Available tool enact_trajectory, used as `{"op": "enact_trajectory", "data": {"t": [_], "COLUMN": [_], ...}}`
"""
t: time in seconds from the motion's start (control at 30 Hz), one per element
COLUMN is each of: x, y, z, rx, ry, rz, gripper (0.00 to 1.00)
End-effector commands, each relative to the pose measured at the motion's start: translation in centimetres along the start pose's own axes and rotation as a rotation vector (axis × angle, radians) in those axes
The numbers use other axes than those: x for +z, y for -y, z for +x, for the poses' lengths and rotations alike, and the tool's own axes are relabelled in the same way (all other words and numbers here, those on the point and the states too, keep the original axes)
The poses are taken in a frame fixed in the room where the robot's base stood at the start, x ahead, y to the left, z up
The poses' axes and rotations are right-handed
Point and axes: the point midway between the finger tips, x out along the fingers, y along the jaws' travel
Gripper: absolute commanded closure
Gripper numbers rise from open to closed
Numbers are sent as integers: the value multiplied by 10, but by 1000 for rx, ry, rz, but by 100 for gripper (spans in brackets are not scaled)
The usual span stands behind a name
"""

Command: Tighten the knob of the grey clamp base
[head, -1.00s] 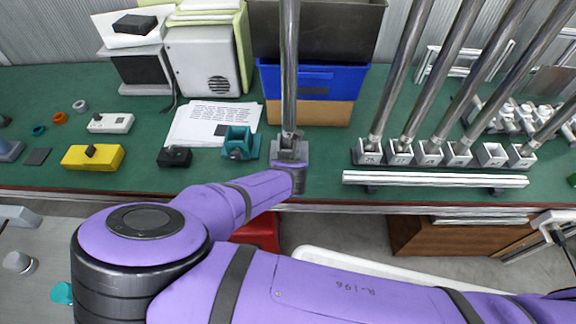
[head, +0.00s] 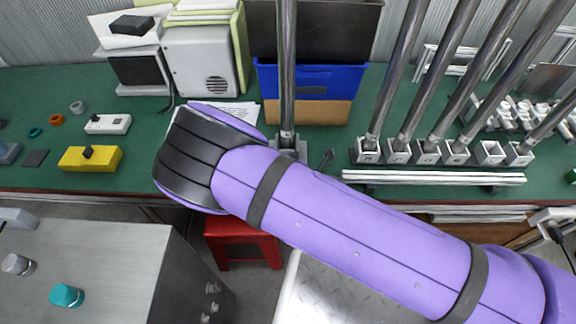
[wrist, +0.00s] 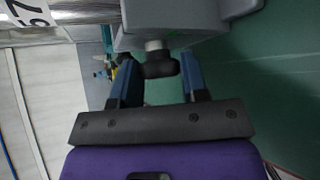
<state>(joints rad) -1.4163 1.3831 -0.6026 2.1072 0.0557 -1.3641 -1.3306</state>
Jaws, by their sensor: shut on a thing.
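The grey clamp base (head: 297,146) stands near the front edge of the green bench, with an upright metal pole (head: 288,70) rising from it. My purple arm covers much of the base in the head view and hides my gripper there. In the wrist view the grey clamp base (wrist: 180,22) is at the top. Its black knob (wrist: 160,66) sticks out on a short pale shaft. My gripper (wrist: 161,78) has its two blue fingers on either side of the knob and is shut on it.
A yellow block (head: 91,158) and a white box (head: 108,124) lie to the left. A row of grey bases (head: 427,153) with slanted poles stands to the right, behind a pale rail (head: 432,177). A blue bin (head: 313,80) is behind the pole.

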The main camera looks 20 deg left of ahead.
Motion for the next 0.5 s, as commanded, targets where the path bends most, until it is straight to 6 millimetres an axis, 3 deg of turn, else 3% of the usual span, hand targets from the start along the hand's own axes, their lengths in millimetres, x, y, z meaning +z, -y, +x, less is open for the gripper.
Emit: {"op": "enact_trajectory", "data": {"t": [0.5], "x": [0], "y": [4], "z": [1], "rx": [302], "ry": [0], "rz": [304], "gripper": [83]}}
